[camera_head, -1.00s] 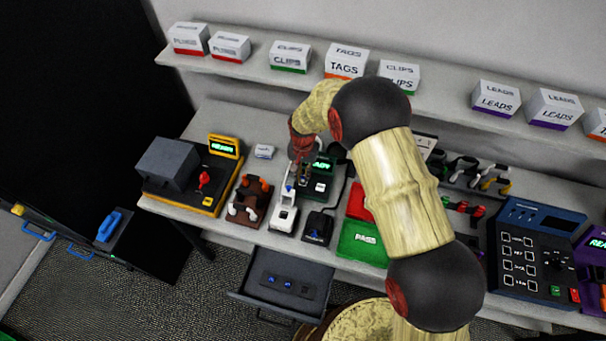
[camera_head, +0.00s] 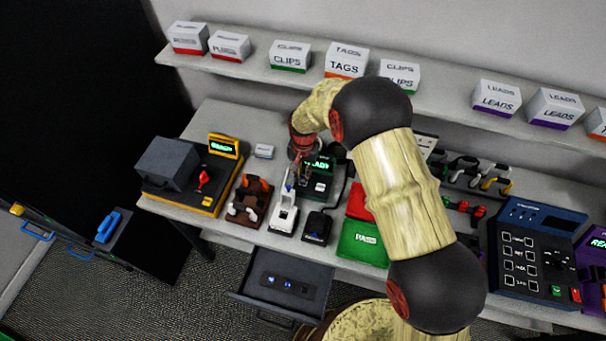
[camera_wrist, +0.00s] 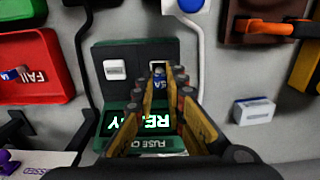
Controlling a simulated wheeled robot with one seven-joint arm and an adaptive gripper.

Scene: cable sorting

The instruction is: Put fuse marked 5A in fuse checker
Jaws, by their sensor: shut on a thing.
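The fuse checker (camera_wrist: 110,92) is a dark green box with a lit READY screen, labelled FUSE CHECKER; it also stands on the bench in the head view (camera_head: 321,187). The fuse is between the fingertips, above the checker's face beside a white square button. I cannot tell whether it touches the checker. In the head view my gripper (camera_head: 304,178) is small and the fuse cannot be made out.
An open drawer (camera_head: 262,302) below the bench holds small blue-marked pieces. A red FAIL tray (camera_wrist: 52,108) and a green PASS tray (camera_head: 360,250) lie beside the checker. A white device (camera_head: 284,220) stands close to my gripper. A white box (camera_wrist: 252,110) lies on the bench.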

